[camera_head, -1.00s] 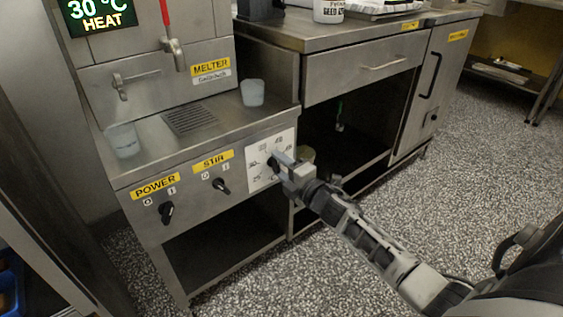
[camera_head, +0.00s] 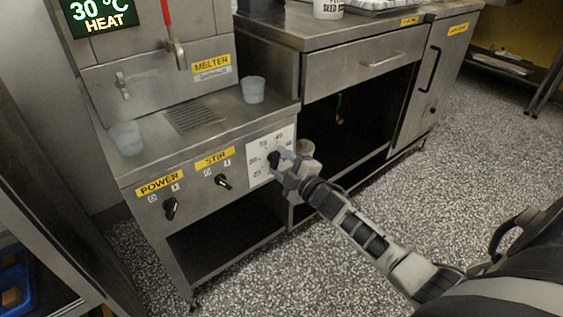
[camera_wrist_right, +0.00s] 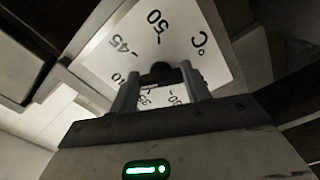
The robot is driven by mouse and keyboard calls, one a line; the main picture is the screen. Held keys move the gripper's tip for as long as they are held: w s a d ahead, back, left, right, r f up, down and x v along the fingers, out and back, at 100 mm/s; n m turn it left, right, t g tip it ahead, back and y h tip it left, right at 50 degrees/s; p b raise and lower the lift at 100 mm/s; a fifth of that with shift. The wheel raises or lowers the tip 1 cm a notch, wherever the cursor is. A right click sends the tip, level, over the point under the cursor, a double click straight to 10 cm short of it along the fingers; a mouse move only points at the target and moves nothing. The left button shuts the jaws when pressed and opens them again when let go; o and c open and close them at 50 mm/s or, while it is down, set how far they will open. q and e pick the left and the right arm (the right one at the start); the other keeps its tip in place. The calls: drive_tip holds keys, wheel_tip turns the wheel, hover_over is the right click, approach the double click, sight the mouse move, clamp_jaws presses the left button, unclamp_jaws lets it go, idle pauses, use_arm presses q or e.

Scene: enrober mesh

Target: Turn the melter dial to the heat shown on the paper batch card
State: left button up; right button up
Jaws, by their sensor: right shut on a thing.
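The melter dial is a black knob (camera_head: 273,158) on a white scale plate (camera_head: 257,175) at the right end of the melter's front panel. My right gripper (camera_head: 281,160) is shut on the dial, and its fingers partly cover the scale. In the right wrist view the dark knob (camera_wrist_right: 160,73) sits between the two fingers (camera_wrist_right: 160,88), and the scale plate (camera_wrist_right: 203,50) shows 45, 50 and °C. The knob's pointer is not clear. The green display (camera_head: 98,15) reads 30 °C HEAT. I cannot make out a paper batch card. My left gripper is not in view.
The POWER knob (camera_head: 170,208) and STIR knob (camera_head: 223,182) are left of the dial. Two translucent cups (camera_head: 253,90) (camera_head: 126,138) stand on the melter's ledge. A counter with a drawer (camera_head: 360,70) is to the right. The speckled floor in front is clear.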

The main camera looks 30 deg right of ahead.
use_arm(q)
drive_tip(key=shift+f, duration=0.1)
use_arm(e)
drive_tip(key=o, duration=1)
use_arm(q)
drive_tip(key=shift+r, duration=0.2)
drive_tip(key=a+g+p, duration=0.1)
drive_tip(key=p, duration=0.2)
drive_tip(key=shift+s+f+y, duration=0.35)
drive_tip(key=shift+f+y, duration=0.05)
use_arm(e)
drive_tip(key=s+d, duration=0.1)
drive_tip(key=s, duration=1.5)
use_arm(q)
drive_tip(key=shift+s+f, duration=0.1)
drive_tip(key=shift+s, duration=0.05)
use_arm(e)
drive_tip(key=shift+d, duration=0.1)
